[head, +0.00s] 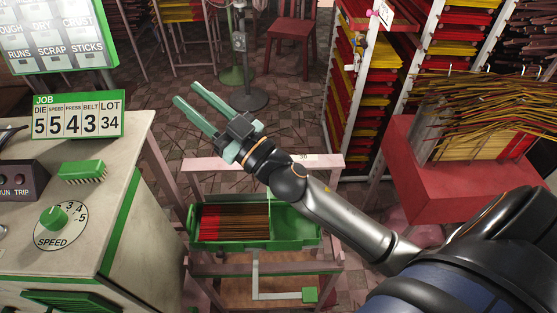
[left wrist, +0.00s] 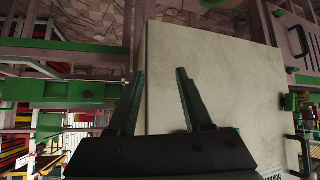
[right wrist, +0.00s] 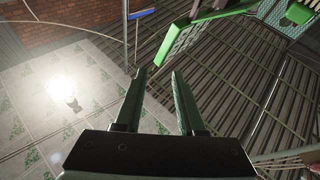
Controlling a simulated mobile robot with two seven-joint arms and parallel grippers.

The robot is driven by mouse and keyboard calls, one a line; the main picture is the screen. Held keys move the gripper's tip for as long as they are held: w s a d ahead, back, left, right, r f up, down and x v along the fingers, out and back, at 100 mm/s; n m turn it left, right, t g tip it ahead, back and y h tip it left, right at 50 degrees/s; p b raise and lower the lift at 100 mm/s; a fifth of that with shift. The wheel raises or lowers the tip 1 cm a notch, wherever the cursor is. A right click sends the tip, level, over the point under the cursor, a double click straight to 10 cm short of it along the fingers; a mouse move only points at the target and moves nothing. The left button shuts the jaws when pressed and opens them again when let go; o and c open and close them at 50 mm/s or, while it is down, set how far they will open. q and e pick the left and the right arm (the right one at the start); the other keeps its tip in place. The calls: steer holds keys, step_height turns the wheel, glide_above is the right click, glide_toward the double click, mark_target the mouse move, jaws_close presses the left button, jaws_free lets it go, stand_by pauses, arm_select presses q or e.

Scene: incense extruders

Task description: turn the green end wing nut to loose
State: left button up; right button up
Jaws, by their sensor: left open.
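I cannot pick out the green end wing nut for certain in any view. My right gripper (head: 184,91) is open and empty in the head view, reaching over the floor behind the trolley. In the right wrist view its two fingers (right wrist: 158,72) stand apart with nothing between them. My left gripper (left wrist: 161,71) shows only in the left wrist view, open and empty in front of a pale flat panel (left wrist: 215,75). A green bar (left wrist: 60,92) lies left of its fingers, and small green parts (left wrist: 289,103) sit at the right edge, too small to name.
A machine cabinet with a green speed dial (head: 54,217) and a green brush (head: 82,172) stands at left. A green tray (head: 297,232) with incense sticks sits on a trolley below my right arm. Racks (head: 362,90) and a red stand (head: 435,185) fill the right side.

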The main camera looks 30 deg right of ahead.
steer(key=s+a+r+n+g+y, duration=0.2)
steer(key=a+n+g+y, duration=0.55)
steer(key=n+y, duration=0.2)
step_height(320, 180, down, 8)
steer(key=s+a+r+n+g+h, duration=0.1)
steer(key=a+n+g+h, duration=0.3)
steer(key=g, duration=0.6)
steer(key=w+d+f+m+g+h, duration=0.2)
steer(key=d+f+h, duration=0.4)
steer(key=d+f, duration=0.45)
steer(key=d+r+m+g+h, duration=0.2)
steer(key=d+m+h, duration=0.5)
steer(key=d, duration=1)
steer(key=shift+n+t+h, duration=0.25)
steer(key=shift+n, duration=0.5)
steer(key=f, duration=0.3)
steer(key=f+b, duration=0.1)
steer(key=f, duration=0.2)
steer(key=f+b, duration=0.1)
steer(key=f, duration=0.3)
steer(key=shift+s, duration=0.3)
steer(key=shift+f, duration=0.7)
steer(key=shift+c, duration=0.4)
